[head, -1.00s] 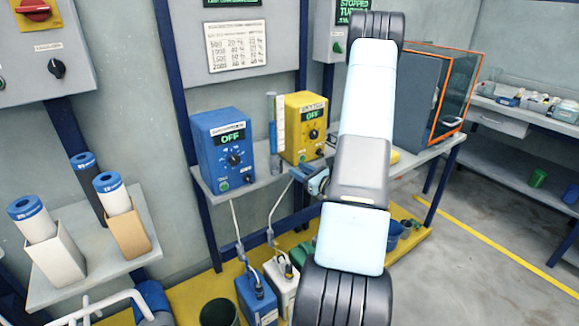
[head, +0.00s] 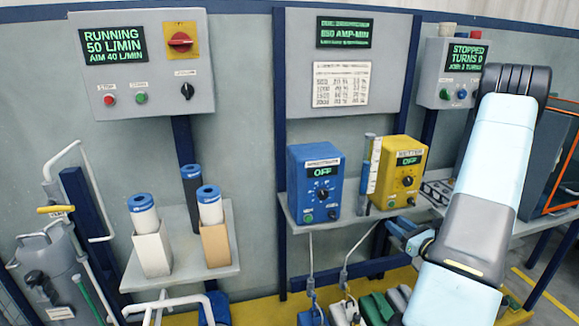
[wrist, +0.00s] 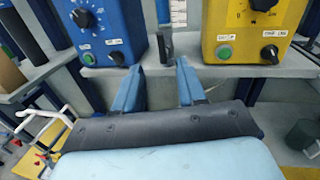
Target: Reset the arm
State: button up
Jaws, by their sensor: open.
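My arm rises at the right of the head view, and my gripper (head: 402,232) shows at its left, by the front edge of the shelf. In the wrist view my gripper (wrist: 158,68) has its two blue fingers apart with nothing between them. They point at the shelf edge between the blue control box (wrist: 105,30) and the yellow control box (wrist: 250,30). The head view shows the blue box (head: 316,180) and the yellow box (head: 401,172) standing on the shelf, both reading OFF.
A wall panel (head: 145,65) reads RUNNING 50 L/MIN, AIM 40 L/MIN. Another panel (head: 458,70) reads STOPPED. White-and-blue cartridges (head: 144,213) stand in holders on a left shelf (head: 190,262). Hoses hang below the middle shelf. An orange-framed cabinet (head: 570,150) stands right, behind my arm.

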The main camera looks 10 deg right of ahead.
jog(key=s+a+r+n+g+y, duration=0.1)
jog(key=a+r+n+g+y, duration=0.5)
jog(key=a, duration=0.4)
jog(key=s+a+r+n+g+y, duration=0.1)
jog(key=a+r+n+g+y, duration=0.25)
jog(key=a+r+n, duration=0.55)
jog(key=s+a+r+n+g+h, duration=0.3)
jog(key=s+a+n+g+h, duration=0.1)
jog(key=s+a+n, duration=0.15)
jog(key=s+a+r+n+g+h, duration=0.3)
jog(key=s+a+n+g, duration=0.15)
jog(key=s+n, duration=0.2)
jog(key=s+d+r+n+t+h, duration=0.2)
jog(key=s+r+n+t+h, duration=0.3)
jog(key=r, duration=0.3)
jog(key=shift+s+d+n+t+h, duration=0.25)
jog(key=shift+s+n+t+h, duration=0.15)
jog(key=shift+s+h, duration=0.3)
